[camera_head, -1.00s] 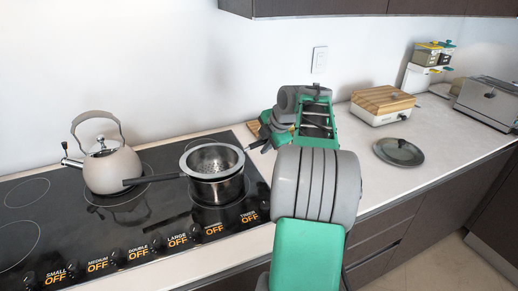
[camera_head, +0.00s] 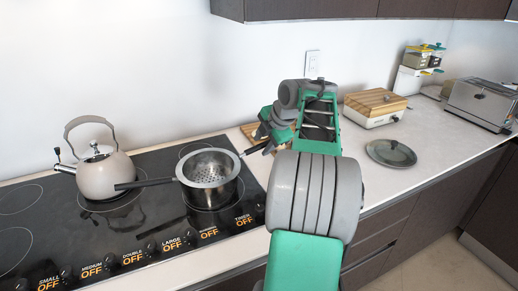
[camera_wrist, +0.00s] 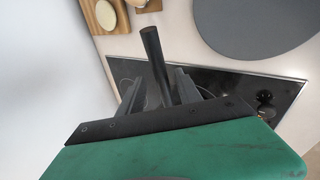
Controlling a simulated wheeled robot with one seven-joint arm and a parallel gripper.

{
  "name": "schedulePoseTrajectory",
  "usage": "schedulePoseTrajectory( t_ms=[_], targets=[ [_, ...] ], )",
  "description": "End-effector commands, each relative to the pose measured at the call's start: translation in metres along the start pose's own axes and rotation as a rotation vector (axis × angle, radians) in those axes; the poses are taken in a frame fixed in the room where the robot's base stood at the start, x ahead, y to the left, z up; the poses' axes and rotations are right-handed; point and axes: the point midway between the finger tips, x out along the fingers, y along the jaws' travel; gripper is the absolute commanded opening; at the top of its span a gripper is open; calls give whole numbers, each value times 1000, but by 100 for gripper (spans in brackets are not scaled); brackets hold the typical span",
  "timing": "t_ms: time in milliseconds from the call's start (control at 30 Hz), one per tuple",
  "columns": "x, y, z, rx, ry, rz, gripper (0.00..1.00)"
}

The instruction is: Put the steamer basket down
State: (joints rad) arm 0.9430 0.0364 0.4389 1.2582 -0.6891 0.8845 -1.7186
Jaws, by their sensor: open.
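The steamer basket (camera_head: 209,166), a metal bowl with a perforated bottom, sits in the mouth of a dark pot (camera_head: 210,194) on the cooktop, roughly level. One black handle (camera_head: 146,184) sticks out to the left, and another points right toward my gripper (camera_head: 262,146). In the wrist view my gripper (camera_wrist: 160,88) is open, with a black handle (camera_wrist: 155,55) between its fingers. Whether the fingers touch it is not clear. The basket itself is hidden in the wrist view.
A kettle (camera_head: 104,171) stands left on the black cooktop (camera_head: 150,220), with knobs along its front. A wooden-topped box (camera_head: 375,107), a dark round plate (camera_head: 391,152) and a toaster (camera_head: 480,103) are on the counter to the right. Cupboards (camera_head: 330,9) hang above.

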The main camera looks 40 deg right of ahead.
Motion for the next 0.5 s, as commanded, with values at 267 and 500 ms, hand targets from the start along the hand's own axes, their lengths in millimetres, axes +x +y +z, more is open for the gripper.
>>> schedulePoseTrajectory(
  t_ms=[267,500],
  targets=[
    [-67,1,1,0,-1,0,41],
    [-81,-1,0,0,1,-2,41]
  ],
)
